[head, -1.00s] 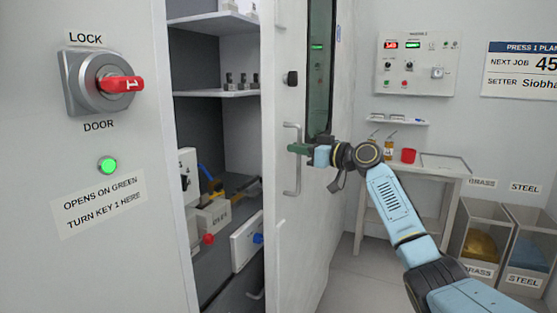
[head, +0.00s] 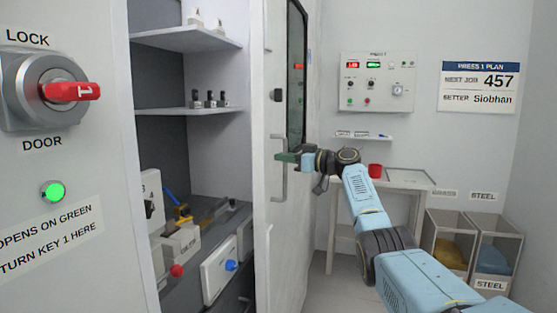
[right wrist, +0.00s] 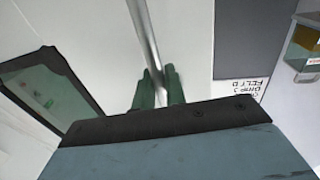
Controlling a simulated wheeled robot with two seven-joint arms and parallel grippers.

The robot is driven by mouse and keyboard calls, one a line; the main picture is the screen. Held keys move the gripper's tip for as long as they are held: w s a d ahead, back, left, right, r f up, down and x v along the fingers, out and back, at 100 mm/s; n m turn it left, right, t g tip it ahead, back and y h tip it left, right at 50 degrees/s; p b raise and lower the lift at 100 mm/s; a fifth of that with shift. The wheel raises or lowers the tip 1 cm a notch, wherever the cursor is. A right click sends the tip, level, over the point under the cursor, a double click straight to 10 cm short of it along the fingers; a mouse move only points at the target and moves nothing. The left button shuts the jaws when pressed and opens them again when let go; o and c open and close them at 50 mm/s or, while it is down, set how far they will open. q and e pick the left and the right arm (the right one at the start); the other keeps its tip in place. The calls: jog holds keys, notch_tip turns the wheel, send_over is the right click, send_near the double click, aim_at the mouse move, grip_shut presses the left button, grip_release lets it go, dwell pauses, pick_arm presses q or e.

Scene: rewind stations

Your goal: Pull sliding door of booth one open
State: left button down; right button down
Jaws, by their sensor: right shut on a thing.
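The white sliding door (head: 285,236) of the booth stands partly open, with the booth's inside showing to its left. A vertical metal bar handle (head: 279,186) is fixed on the door. My right gripper (head: 287,158) is shut on this handle near its upper part. In the right wrist view the green fingertips (right wrist: 157,88) sit on both sides of the handle bar (right wrist: 146,40). My left gripper is not in view.
Left of the opening is a panel with a red key switch (head: 70,91) and a lit green lamp (head: 53,192). A side table (head: 408,182) and bins (head: 447,240) stand at the right.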

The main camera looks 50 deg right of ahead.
dwell(0.3)
jog(key=c, duration=1.5)
grip_release()
jog(key=shift+c, duration=0.2)
jog(key=shift+s, duration=0.1)
